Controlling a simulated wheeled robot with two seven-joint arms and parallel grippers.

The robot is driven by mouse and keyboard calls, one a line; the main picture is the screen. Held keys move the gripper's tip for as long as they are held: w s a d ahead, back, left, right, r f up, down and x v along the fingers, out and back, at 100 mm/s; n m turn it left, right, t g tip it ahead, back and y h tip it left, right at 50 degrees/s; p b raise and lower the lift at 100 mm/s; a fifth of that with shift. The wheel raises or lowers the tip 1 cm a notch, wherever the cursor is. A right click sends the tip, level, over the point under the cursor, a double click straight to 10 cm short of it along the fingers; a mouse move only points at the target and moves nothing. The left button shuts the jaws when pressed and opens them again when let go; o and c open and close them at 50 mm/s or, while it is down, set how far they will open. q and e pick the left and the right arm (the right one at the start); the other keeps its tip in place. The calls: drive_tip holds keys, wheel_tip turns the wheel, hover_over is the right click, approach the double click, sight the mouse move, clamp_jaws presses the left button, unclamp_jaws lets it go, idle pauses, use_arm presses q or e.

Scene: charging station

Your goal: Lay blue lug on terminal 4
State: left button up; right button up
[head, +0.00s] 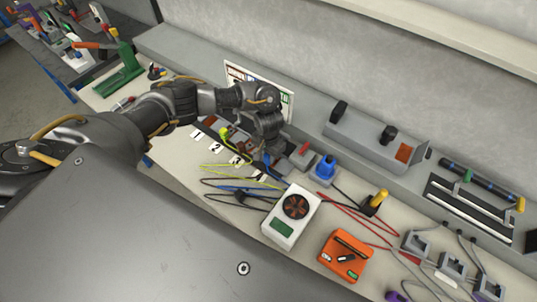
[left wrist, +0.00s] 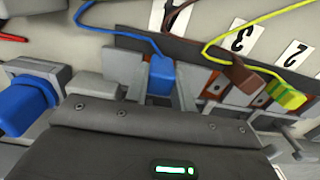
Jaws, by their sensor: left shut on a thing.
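My left gripper (head: 268,148) is over the terminal block at the back of the bench. In the left wrist view its fingers (left wrist: 161,88) are shut on the blue lug (left wrist: 161,72), whose blue wire runs off to the upper left. A brown lug (left wrist: 244,76) is by label 3 (left wrist: 242,38) and a yellow-green lug (left wrist: 285,94) by label 2 (left wrist: 295,54). My right gripper is not in view.
A blue plug-like part (head: 325,168) and a grey block with a red top (head: 303,154) stand close to the right of the gripper. A white meter (head: 292,215) and an orange box (head: 345,256) are nearer the front. Loose wires cover the bench between.

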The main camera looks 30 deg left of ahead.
use_arm(q)
drive_tip(key=shift+f+b, duration=0.4)
drive_tip(key=shift+f, duration=0.65)
drive_tip(key=o, duration=1)
drive_tip(key=shift+o, duration=0.2)
wheel_tip(320, 180, up, 11)
drive_tip(key=shift+f+p, duration=0.1)
drive_tip(key=shift+p, duration=0.8)
drive_tip(key=shift+d, duration=0.1)
